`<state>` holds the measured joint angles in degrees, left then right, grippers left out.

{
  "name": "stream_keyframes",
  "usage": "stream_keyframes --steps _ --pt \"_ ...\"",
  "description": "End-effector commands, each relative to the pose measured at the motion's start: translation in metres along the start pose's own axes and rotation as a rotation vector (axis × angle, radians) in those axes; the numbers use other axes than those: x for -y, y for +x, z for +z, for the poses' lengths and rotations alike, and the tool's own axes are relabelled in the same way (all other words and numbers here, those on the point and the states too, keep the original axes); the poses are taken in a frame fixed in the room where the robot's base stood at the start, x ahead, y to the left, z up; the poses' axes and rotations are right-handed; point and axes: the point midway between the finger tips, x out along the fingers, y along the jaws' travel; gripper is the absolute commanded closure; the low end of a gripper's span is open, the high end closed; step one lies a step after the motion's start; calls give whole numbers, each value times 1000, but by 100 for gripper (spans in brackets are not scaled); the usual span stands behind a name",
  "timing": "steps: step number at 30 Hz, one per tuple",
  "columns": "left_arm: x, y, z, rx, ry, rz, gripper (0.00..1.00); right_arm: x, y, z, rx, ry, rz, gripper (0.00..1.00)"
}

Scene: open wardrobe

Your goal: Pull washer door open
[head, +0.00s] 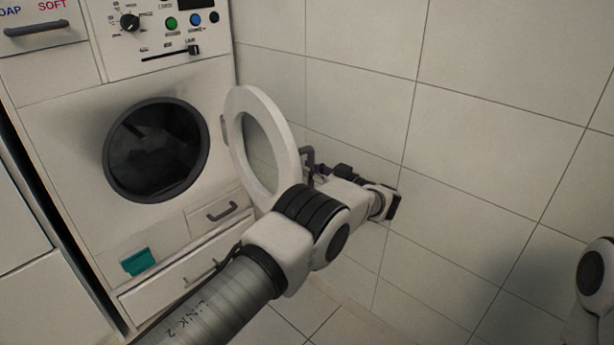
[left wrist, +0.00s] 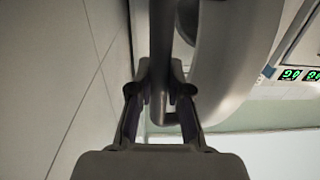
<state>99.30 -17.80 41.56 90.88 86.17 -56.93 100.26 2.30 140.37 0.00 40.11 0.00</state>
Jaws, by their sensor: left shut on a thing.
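The white washer (head: 60,130) stands at the left in the head view, its round dark drum opening (head: 155,150) uncovered. The round white washer door (head: 288,140) is swung far out to the right of the opening, towards the tiled wall. My left gripper (head: 312,172) is at the door's outer edge, partly hidden behind my own arm. In the left wrist view my left gripper (left wrist: 160,85) is shut around the dark door handle (left wrist: 162,50). The door's rim (left wrist: 225,65) fills the space right of the handle. My right gripper is not in view.
A tiled wall (head: 480,120) stands close on the right, near my left wrist. Two drawers, one with a dark handle (head: 222,211), and a teal flap (head: 138,262) lie below the opening. Knobs and buttons (head: 171,23) are above it.

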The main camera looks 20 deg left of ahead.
Motion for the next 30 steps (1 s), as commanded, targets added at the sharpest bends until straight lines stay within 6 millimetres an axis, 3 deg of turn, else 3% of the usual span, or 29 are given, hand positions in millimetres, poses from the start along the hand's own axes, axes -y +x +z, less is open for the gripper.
stream_keyframes --steps 13,14,16,26,30 --pt "-1 0 1 1 2 2 100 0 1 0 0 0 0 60" --pt "-1 0 2 1 2 2 80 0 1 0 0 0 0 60" --pt "-1 0 1 1 2 2 57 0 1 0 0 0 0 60" --pt "-1 0 -2 0 0 1 57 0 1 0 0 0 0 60" --pt "-2 0 -21 -1 -1 1 57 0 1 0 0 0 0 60"
